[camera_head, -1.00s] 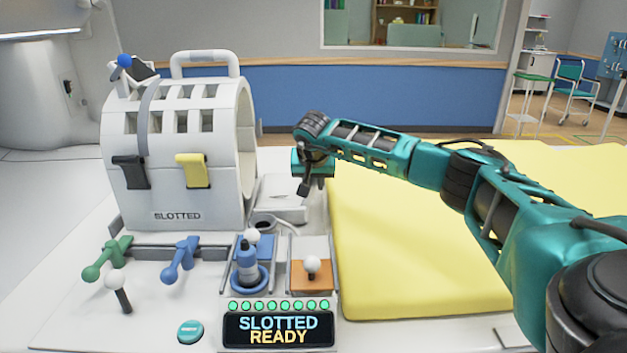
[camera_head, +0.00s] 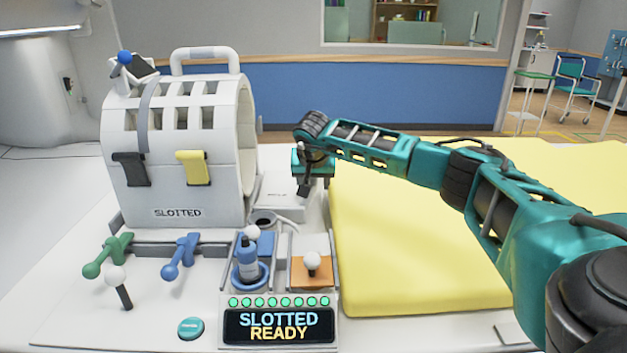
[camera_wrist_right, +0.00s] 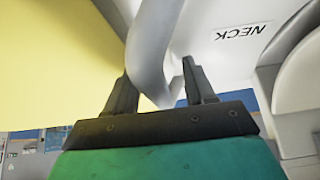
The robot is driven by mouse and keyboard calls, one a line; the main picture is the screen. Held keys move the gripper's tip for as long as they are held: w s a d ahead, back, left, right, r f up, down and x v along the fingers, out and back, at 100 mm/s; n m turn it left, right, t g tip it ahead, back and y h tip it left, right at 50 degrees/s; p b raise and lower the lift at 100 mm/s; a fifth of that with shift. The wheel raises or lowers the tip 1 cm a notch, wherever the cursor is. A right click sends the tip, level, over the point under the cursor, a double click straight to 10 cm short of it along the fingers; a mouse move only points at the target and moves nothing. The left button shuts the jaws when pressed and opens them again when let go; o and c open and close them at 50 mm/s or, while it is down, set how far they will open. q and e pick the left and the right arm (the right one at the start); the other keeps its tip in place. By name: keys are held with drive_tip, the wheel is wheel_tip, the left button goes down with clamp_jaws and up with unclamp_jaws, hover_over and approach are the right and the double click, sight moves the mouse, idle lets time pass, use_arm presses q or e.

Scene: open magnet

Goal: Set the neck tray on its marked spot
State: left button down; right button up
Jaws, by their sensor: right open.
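The neck tray (camera_wrist_right: 240,31) is white and carries the word NECK, upside down in the right wrist view. In the head view a white tray-like piece (camera_head: 284,192) lies just right of the slotted white ring, partly behind my right gripper (camera_head: 304,186). In the wrist view my right gripper (camera_wrist_right: 158,78) is open, with its fingers on either side of a curved white bar (camera_wrist_right: 150,45) that looks like the tray's handle. I cannot tell whether either finger touches it. The marked spot cannot be made out. My left gripper is out of view.
The slotted ring (camera_head: 180,150) stands at left on a white board with green (camera_head: 106,256) and blue (camera_head: 181,257) levers. A yellow mat (camera_head: 415,240) lies under my right arm.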

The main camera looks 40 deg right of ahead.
drive_tip(key=p+v, duration=0.1)
drive_tip(key=v, duration=1.2)
drive_tip(key=shift+w, duration=0.15)
